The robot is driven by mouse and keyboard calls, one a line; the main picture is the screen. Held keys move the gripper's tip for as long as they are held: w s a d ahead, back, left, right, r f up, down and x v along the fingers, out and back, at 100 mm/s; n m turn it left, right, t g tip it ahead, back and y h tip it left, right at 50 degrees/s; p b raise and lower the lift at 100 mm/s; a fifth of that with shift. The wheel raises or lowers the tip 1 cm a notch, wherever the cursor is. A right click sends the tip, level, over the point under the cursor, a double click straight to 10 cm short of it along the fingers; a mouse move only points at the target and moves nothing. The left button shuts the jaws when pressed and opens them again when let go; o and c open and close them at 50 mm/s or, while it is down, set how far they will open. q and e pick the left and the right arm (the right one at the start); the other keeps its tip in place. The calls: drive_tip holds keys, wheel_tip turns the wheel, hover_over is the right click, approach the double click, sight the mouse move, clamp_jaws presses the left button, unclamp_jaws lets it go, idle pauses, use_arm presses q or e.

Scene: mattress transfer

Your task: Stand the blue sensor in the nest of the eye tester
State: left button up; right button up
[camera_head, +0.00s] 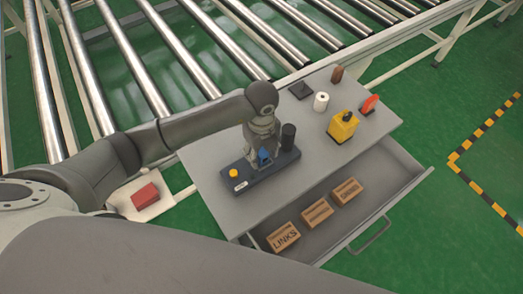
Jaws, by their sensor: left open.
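The eye tester (252,178) is a dark grey-blue bar lying on the grey table top. It has a yellow button (233,173) at its left end and a black cylinder (288,137) at its right end. The blue sensor (264,154) shows as a small blue piece over the middle of the tester, right below my left gripper. My left gripper (263,145) points down there with its fingers open around or beside the sensor. The fingers hide the nest and part of the sensor, so I cannot tell whether it is seated. My right gripper is out of view.
An open drawer (392,192) below the table top holds several wooden boxes, one marked LINKS (284,237). A yellow container (342,127), a white roll (321,101) and a red-orange item (370,103) stand at the back right. A roller conveyor (175,50) runs behind.

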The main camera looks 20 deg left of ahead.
sight(262, 152)
use_arm(q)
drive_tip(key=shift+w+r, duration=0.1)
drive_tip(key=shift+r, duration=0.3)
wheel_tip(262, 152, up, 12)
drive_tip(key=b, duration=0.2)
drive_tip(key=shift+f, duration=0.25)
drive_tip(key=shift+f, duration=0.1)
